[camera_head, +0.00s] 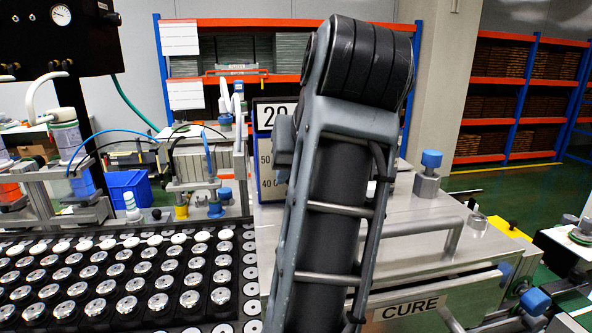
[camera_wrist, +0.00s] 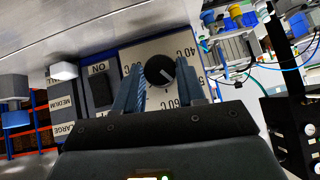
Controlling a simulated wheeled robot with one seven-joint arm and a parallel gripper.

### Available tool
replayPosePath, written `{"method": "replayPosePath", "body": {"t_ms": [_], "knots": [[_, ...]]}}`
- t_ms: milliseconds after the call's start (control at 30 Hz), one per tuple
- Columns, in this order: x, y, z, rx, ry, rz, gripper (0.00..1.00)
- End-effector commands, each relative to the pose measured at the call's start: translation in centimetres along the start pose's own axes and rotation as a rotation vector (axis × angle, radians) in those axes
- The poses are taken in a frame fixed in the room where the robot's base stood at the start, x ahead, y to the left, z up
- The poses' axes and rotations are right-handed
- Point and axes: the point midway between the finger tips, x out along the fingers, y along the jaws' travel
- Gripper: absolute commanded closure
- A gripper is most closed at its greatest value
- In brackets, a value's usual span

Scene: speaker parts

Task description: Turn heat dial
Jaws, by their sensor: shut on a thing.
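The heat dial (camera_wrist: 158,69) is a round black knob with a white pointer line, on a pale plate (camera_wrist: 150,49) marked 40°C, 50 and 60°C. In the wrist view, the pointer slants to the lower right, roughly toward the 50 side. My gripper (camera_wrist: 160,80) has its two grey-blue fingers on either side of the knob, shut on it. The fingers cover part of the scale. In the head view, my arm hides the dial and gripper; only the panel's left edge (camera_head: 265,170) shows.
A black ON switch (camera_wrist: 101,89) and MEDIUM and LARGE labels sit left of the dial in the wrist view. The metal CURE machine (camera_head: 410,255) has a bar handle and blue-capped knobs. A black tray (camera_head: 120,290) of round parts lies left.

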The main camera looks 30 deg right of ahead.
Motion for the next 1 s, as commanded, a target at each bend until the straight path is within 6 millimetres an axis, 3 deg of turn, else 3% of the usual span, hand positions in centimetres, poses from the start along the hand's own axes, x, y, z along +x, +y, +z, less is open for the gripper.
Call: {"method": "replayPosePath", "body": {"t_ms": [1000], "knots": [[0.9,1.4,0.8,0.614,-0.003,-0.611,0.91]]}}
